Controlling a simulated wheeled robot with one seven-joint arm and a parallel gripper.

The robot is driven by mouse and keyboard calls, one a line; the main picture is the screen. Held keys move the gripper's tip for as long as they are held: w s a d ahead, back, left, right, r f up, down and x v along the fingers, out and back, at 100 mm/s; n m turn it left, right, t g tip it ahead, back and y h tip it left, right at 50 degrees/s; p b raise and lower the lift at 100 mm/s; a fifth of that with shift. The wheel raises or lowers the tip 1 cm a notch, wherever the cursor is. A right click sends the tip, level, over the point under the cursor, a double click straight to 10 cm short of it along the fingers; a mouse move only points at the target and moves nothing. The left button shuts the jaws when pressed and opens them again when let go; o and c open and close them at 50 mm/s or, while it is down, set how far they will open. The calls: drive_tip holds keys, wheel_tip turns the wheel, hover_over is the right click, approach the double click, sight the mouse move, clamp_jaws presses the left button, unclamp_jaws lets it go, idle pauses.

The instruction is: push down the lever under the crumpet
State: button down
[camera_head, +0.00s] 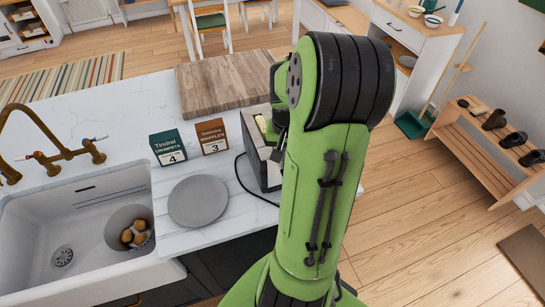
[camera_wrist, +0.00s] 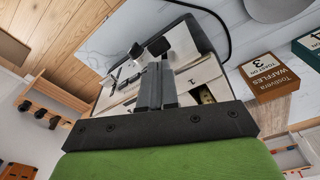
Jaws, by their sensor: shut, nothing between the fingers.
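The toaster (camera_head: 262,165) stands at the counter's right edge, largely hidden behind my green arm. A pale yellowish piece, perhaps the crumpet (camera_head: 261,124), shows in its top; I cannot tell its kind for certain. In the wrist view, the toaster's pale body (camera_wrist: 200,73) lies beyond my gripper (camera_wrist: 158,70). My fingers are shut and empty, over the toaster's control side. Dark lever knobs (camera_wrist: 159,47) show just beyond the fingertips; whether they touch is unclear. Part of the slots is hidden by the gripper.
A green crumpets box (camera_head: 168,147) marked 4 and a brown waffles box (camera_head: 211,136) marked 3 stand left of the toaster. A grey plate (camera_head: 198,201) lies in front of them. A wooden board (camera_head: 222,82) lies behind. A black cord (camera_head: 240,180) runs beside the toaster.

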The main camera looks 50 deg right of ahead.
drive_tip(key=shift+s+d+f, duration=0.15)
drive_tip(key=shift+d+f, duration=0.05)
drive_tip(key=shift+d, duration=0.05)
drive_tip(key=f+b, duration=0.6)
drive_tip(key=f, duration=0.1)
drive_tip(key=shift+w+d, duration=0.2)
drive_tip(key=shift+d, duration=0.1)
